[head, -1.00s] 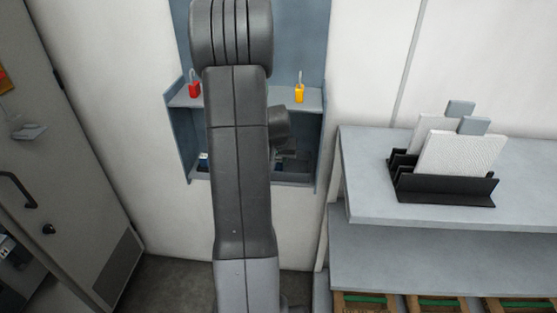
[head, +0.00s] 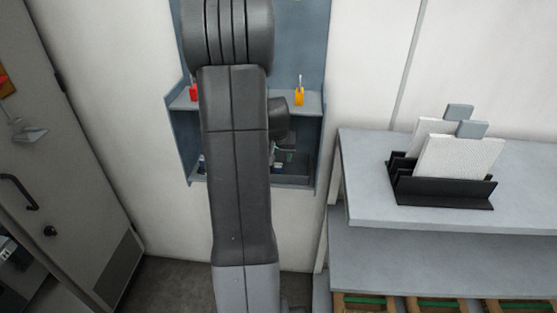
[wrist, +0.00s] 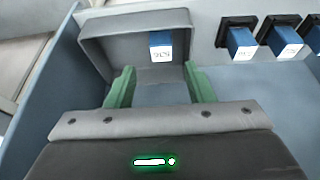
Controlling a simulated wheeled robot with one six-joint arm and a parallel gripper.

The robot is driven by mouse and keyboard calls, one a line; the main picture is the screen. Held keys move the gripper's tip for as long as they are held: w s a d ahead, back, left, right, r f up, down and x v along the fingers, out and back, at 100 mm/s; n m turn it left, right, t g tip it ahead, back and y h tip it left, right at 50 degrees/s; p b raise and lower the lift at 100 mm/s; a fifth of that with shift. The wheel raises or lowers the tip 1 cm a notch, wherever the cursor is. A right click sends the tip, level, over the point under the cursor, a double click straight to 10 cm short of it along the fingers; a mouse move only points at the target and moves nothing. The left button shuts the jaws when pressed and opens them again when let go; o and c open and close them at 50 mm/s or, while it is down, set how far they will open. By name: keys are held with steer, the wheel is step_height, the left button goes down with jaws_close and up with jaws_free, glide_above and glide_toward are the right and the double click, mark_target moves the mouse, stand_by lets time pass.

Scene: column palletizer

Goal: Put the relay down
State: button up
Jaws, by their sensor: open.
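In the wrist view, a blue relay (wrist: 161,41) with a white label sits inside a grey open-topped tray (wrist: 95,52), near its far wall. My gripper (wrist: 159,75) has green fingers, which are spread apart and empty. The relay shows beyond and between the fingertips, with a visible gap to each finger. The label's text is too small to read surely. In the head view my arm hides most of the gripper and the relay cannot be made out.
Several more blue relays (wrist: 240,40) sit in black sockets to the right of the tray. In the head view, a blue-grey wall cabinet (head: 320,150) has a red padlock (head: 194,94) and yellow padlock (head: 299,96) on its shelf. A black rack (head: 440,190) stands on the right bench (head: 365,170).

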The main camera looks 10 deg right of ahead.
mark_target(279, 165)
steer(key=v, duration=0.4)
steer(key=shift+s+a+r, duration=0.1)
steer(key=shift+s+r, duration=0.05)
steer(key=shift+r, duration=0.1)
steer(key=shift+f, duration=0.1)
steer(key=b+x, duration=0.1)
steer(key=x, duration=0.7)
steer(key=shift+f, duration=0.4)
steer(key=shift+r+p, duration=0.4)
steer(key=shift+f, duration=0.1)
